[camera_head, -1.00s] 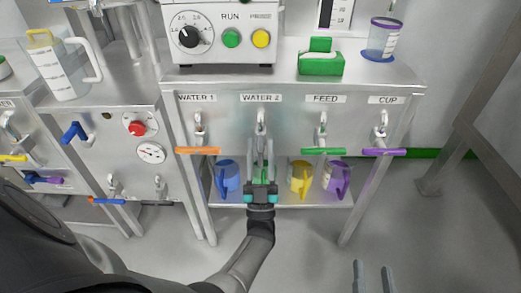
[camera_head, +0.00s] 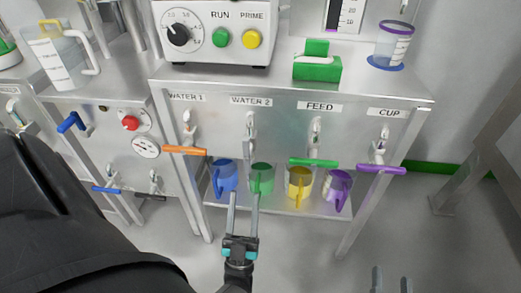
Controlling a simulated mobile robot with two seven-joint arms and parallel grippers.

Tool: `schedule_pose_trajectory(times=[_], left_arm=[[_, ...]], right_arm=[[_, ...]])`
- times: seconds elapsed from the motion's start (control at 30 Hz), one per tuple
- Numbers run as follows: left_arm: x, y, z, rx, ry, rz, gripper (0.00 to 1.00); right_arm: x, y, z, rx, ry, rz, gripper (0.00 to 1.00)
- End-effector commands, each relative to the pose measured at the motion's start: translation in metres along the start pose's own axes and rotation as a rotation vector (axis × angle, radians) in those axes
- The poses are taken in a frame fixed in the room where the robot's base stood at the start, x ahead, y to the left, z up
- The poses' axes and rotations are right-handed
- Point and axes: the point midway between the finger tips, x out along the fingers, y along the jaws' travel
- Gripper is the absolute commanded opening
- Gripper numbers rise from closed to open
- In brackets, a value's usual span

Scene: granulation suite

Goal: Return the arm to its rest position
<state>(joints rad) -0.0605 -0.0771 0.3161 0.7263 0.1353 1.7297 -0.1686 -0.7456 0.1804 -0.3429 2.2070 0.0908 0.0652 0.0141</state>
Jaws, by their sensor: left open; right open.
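My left gripper (camera_head: 243,200) is open and empty, in front of the lower shelf and below the WATER 2 tap (camera_head: 250,125). Its two grey fingers point up toward the bench, with the green cup (camera_head: 263,177) just behind them. My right gripper (camera_head: 391,281) shows only as two spread fingertips at the bottom edge, right of centre, with nothing between them. The rest of that gripper is out of the picture.
The steel bench (camera_head: 420,92) carries a control box (camera_head: 213,15), a green block (camera_head: 316,66) and a clear cup (camera_head: 391,46). Orange (camera_head: 185,150), green (camera_head: 313,162) and purple (camera_head: 381,170) handles jut forward. Blue (camera_head: 223,178), yellow (camera_head: 299,186) and purple (camera_head: 338,189) cups stand below.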

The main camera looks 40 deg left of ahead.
Motion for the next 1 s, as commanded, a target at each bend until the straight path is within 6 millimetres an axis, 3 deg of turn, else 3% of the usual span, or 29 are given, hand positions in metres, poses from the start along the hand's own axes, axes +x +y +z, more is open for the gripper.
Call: schedule_pose_trajectory(times=[0.1,0.27,0.77,1.0], left_arm=[[-0.012,-0.007,-0.005,0.002,-0.002,0.000,0.50],[-0.016,-0.010,-0.007,0.001,0.001,0.000,0.50],[-0.015,-0.009,-0.006,0.000,0.000,0.001,0.50],[-0.001,0.001,0.002,-0.052,-0.064,0.093,0.50]], right_arm=[[0.000,0.000,-0.001,-0.001,0.002,0.000,0.50],[0.000,0.000,-0.001,0.000,0.002,0.000,0.50],[0.000,-0.001,0.000,0.006,-0.001,0.002,0.50],[0.000,-0.001,0.000,0.005,0.000,0.002,0.50]])
